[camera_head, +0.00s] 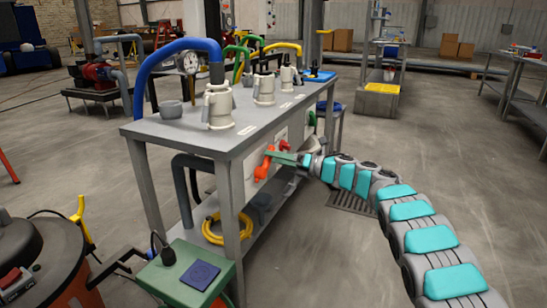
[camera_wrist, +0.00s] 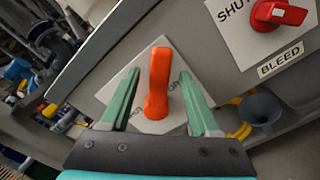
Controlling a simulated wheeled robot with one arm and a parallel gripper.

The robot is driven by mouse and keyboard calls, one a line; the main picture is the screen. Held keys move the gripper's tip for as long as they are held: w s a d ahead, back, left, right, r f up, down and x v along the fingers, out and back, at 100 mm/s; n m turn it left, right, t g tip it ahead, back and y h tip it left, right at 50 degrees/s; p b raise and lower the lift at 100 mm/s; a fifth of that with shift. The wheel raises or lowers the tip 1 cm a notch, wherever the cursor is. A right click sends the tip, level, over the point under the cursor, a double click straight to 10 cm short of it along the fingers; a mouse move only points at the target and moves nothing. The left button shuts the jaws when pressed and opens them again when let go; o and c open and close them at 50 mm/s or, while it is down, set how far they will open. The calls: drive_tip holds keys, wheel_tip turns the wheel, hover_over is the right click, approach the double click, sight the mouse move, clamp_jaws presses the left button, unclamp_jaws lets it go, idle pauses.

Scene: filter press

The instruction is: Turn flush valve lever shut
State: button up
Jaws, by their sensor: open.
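An orange lever (camera_wrist: 158,85) stands in front of a white plate (camera_wrist: 176,122) on the grey panel in the wrist view. Most of the plate's lettering is covered, so I cannot read which valve it is. My gripper (camera_wrist: 158,76) is open, with one green finger on each side of the lever. There are gaps between the lever and both fingers. In the head view my gripper (camera_head: 286,157) reaches the bench's right side, beside the orange lever (camera_head: 263,170).
A red lever (camera_wrist: 279,13) on a plate marked SHUT sits at upper right, above a BLEED label (camera_wrist: 281,58). A grey funnel (camera_wrist: 260,107) is below. The bench (camera_head: 237,143) carries pale fittings and hoses; a yellow hose coil (camera_head: 226,229) lies on its lower shelf.

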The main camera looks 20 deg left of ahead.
drive_tip(key=shift+a, duration=0.45)
clamp_jaws()
idle(0.3)
idle(0.9)
